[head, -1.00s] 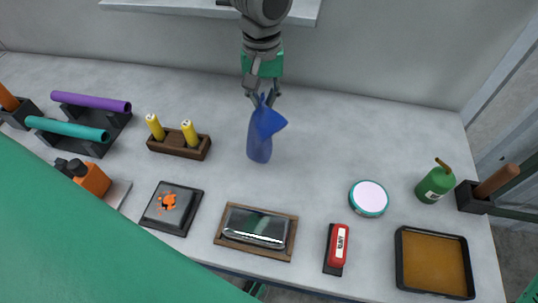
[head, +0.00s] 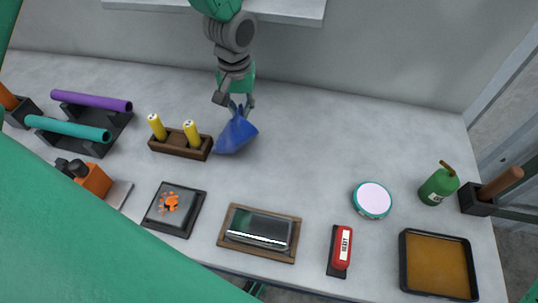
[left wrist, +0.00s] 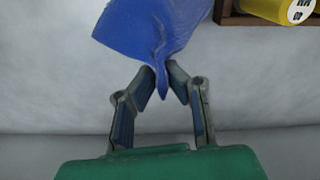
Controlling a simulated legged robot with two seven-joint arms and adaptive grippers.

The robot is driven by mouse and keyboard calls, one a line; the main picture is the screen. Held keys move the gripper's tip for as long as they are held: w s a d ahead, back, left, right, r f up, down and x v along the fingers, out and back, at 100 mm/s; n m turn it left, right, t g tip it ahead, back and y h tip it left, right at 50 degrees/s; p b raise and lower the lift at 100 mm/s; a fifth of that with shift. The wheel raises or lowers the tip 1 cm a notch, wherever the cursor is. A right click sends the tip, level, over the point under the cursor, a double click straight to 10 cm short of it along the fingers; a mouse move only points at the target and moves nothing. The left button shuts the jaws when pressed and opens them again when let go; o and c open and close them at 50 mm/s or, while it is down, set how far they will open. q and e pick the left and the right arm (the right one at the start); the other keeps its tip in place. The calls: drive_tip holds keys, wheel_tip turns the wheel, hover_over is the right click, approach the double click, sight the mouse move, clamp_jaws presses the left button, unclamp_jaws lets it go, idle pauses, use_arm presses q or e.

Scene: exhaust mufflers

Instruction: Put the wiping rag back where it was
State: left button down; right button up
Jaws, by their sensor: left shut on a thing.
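The wiping rag is a blue cloth (head: 236,134) in the head view, just right of the wooden holder with two yellow sticks. My left gripper (head: 236,108) is shut on the top of the rag, and the cloth spreads out below the fingers. In the left wrist view the fingers (left wrist: 160,72) pinch a narrow fold of the blue rag (left wrist: 150,28). Whether the rag's lower edge touches the table cannot be told. My right gripper is not in view.
The wooden holder (head: 178,152) stands close left of the rag. A black rack (head: 108,132) with purple and teal rolls is farther left. A framed muffler (head: 258,233), a black tray (head: 172,208), a red stapler-like block (head: 341,248) and a round tin (head: 372,199) line the front.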

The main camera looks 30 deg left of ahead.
sight(294, 171)
use_arm(q)
drive_tip(key=d+f, duration=0.1)
drive_tip(key=d, duration=0.2)
drive_tip(key=d+f, duration=0.1)
drive_tip(key=d, duration=0.1)
drive_tip(key=s+d+f, duration=0.1)
drive_tip(key=d, duration=0.2)
drive_tip(key=shift+s+d, duration=0.1)
drive_tip(key=shift+d, duration=0.25)
drive_tip(key=d+f, duration=0.6)
drive_tip(key=d, duration=0.1)
drive_tip(key=shift+s+d+f, duration=0.1)
drive_tip(key=shift+s, duration=0.3)
drive_tip(key=shift+d, duration=0.4)
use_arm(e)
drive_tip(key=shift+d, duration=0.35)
use_arm(q)
drive_tip(key=c, duration=1.3)
unclamp_jaws()
drive_tip(key=shift+c, duration=0.2)
drive_tip(key=shift+a, duration=0.2)
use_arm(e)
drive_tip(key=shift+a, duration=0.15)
